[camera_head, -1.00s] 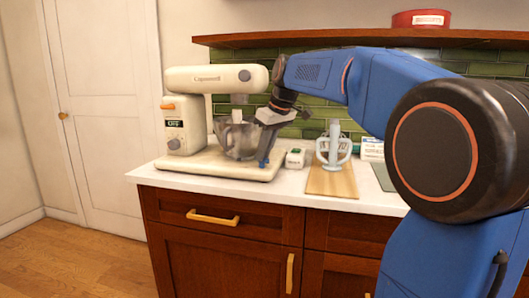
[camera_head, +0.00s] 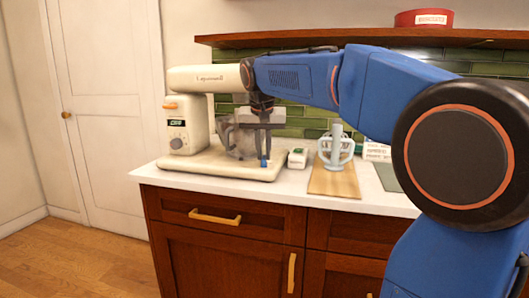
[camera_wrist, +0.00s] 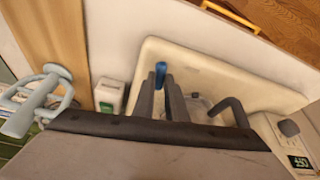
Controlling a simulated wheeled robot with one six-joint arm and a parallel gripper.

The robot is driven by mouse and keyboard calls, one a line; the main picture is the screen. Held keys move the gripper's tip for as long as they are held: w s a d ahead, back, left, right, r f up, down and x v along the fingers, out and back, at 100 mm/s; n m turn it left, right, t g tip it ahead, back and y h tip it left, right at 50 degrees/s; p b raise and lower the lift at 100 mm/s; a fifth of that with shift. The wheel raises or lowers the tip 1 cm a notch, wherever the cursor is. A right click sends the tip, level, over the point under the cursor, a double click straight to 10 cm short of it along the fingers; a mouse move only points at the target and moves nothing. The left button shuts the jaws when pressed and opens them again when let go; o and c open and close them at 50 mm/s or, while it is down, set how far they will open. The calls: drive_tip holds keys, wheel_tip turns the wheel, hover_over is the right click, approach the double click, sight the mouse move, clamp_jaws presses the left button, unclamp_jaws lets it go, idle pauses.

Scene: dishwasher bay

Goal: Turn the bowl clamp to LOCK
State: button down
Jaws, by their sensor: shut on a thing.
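The bowl is partly hidden by my gripper. I cannot read any LOCK mark.
A small white-and-green box (camera_head: 298,158) stands just right of the mixer base. A pale blue rack-like holder (camera_head: 336,146) stands on a wooden board (camera_head: 334,181) further right. A shelf (camera_head: 370,38) with a red tin (camera_head: 423,18) is above my arm. The counter's front strip is clear.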

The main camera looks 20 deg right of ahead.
drive_tip(key=shift+m+g+h, duration=0.3)
drive_tip(key=shift+m, duration=0.7)
drive_tip(key=c, duration=1.8)
unclamp_jaws()
drive_tip(key=v, duration=1.7)
drive_tip(key=shift+a, duration=0.15)
drive_tip(key=shift+s, duration=0.1)
